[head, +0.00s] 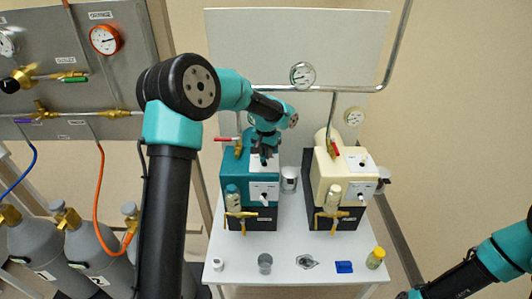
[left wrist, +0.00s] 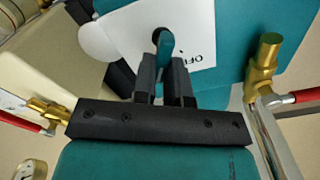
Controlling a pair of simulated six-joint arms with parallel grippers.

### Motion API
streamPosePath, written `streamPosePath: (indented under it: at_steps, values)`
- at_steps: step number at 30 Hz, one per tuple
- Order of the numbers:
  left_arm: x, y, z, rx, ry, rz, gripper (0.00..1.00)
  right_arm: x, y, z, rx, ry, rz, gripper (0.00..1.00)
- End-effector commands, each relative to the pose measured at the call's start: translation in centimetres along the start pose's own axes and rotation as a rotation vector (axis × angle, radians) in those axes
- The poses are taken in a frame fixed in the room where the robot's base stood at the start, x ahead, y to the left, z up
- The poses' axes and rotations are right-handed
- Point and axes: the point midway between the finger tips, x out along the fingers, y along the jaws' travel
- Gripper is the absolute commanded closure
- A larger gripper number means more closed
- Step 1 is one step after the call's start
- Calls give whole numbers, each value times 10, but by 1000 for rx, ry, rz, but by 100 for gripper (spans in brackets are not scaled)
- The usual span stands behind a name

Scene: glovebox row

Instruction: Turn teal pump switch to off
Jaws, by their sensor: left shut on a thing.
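The teal pump (head: 233,172) stands on the left of the white table, with a white plate on its upper face. My left gripper (head: 264,156) is at that plate and hides the switch in the head view. In the left wrist view, the teal switch lever (left wrist: 165,44) stands up from a dark round hole in the white plate (left wrist: 125,38). My left gripper (left wrist: 164,72) is shut on the lever there. Letters reading OFF show on the plate, right of the lever. My right arm shows at the lower right of the head view; its gripper is out of frame.
A cream pump (head: 325,178) stands to the right, with a metal cup (head: 289,181) between the pumps. Red-handled brass valves (left wrist: 265,68) flank my left gripper. Small items, including a yellow-capped jar (head: 376,258), line the front of the table (head: 300,243).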

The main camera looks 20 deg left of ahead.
Motion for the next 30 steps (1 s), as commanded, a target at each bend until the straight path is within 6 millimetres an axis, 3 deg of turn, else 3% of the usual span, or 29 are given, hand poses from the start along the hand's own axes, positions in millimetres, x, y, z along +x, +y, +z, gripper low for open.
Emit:
streamPosePath:
  at_steps: [14, 30]
  values:
    - [0, -1, 0, -51, 0, 0, 100, 0, 0, 0, 0, 0, 0, 57]
    - [-1, -5, 1, -385, 1, 0, 100, 0, 0, 0, 0, 0, 0, 57]
